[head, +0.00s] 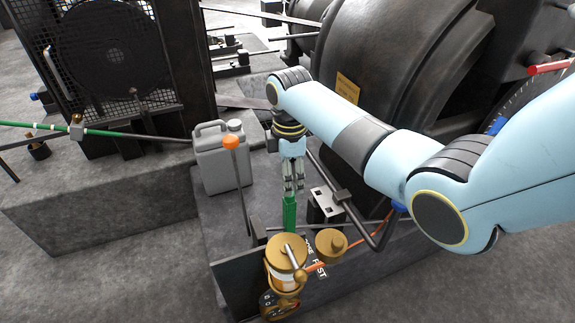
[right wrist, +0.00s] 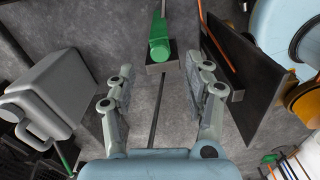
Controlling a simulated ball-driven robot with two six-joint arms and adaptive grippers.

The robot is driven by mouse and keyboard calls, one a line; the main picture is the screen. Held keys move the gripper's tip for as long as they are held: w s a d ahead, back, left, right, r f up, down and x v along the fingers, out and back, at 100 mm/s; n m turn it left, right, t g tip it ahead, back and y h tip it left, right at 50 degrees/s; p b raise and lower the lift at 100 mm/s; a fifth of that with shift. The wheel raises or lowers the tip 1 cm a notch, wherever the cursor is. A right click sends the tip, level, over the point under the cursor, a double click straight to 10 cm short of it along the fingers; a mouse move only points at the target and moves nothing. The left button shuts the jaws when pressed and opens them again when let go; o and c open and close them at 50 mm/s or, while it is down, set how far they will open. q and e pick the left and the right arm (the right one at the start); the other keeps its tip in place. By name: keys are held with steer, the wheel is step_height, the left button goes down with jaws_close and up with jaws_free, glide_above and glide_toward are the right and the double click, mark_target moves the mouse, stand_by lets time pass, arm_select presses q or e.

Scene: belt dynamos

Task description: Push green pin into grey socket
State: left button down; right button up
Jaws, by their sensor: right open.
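The green pin (head: 289,214) stands below my right gripper (head: 292,184), behind the brass fittings. In the right wrist view, the green pin (right wrist: 160,38) shows its rounded end beyond the gap between my fingers (right wrist: 159,72). My right gripper is open, with a finger to each side and nothing between its pads. A grey block (right wrist: 162,66) sits right at the pin's end; I cannot tell whether it is the grey socket or how deep the pin sits. My left gripper is not in view.
A grey jerrycan (head: 222,160) stands left of my gripper, near an orange-knobbed lever (head: 231,143). Brass fittings (head: 286,250) stand in front. A dark bent bar (head: 352,215) lies to the right, and a large dark drum (head: 395,65) rises behind.

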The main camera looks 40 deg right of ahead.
step_height(320, 180, down, 4)
steer(key=shift+f+b, duration=0.2)
steer(key=shift+b, duration=0.55)
steer(key=shift+f, duration=0.4)
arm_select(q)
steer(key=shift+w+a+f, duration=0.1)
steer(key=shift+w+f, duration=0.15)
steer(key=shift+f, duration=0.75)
